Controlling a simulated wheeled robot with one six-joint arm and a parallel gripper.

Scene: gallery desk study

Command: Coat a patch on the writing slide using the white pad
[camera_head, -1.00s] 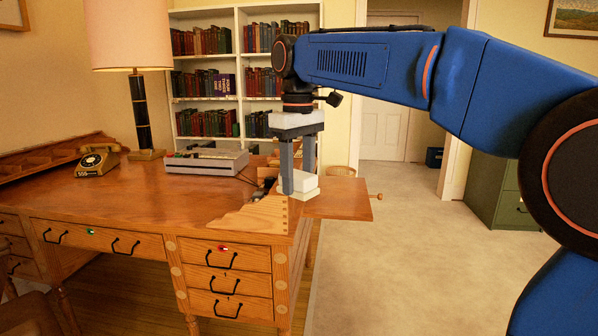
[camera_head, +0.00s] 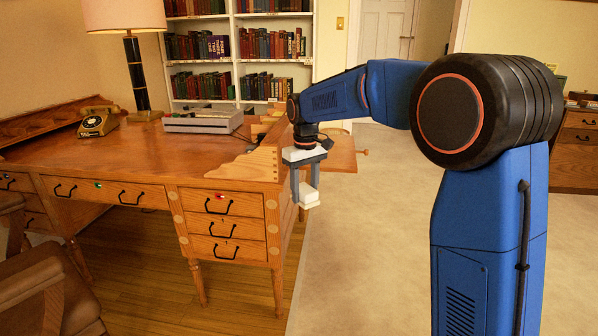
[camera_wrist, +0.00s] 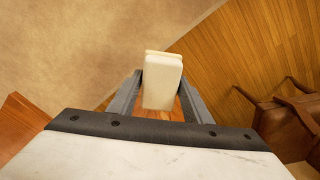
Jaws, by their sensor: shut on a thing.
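My gripper (camera_head: 307,190) points down and is shut on the white pad (camera_head: 309,198), a small cream-white block. The pad also shows between the fingers in the wrist view (camera_wrist: 162,80). The gripper is in front of the desk's right end, and below the pad in the wrist view are carpet and wood floor. The writing slide (camera_head: 343,153) is a flat wooden board with a small knob, sticking out from the desk's right side. Part of it is hidden behind my arm and gripper.
The wooden desk (camera_head: 110,168) carries a telephone (camera_head: 98,121), a lamp (camera_head: 136,75) and a grey device (camera_head: 203,120). A brown chair (camera_head: 45,290) stands at the front left. Open carpet (camera_head: 370,240) lies to the right of the desk.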

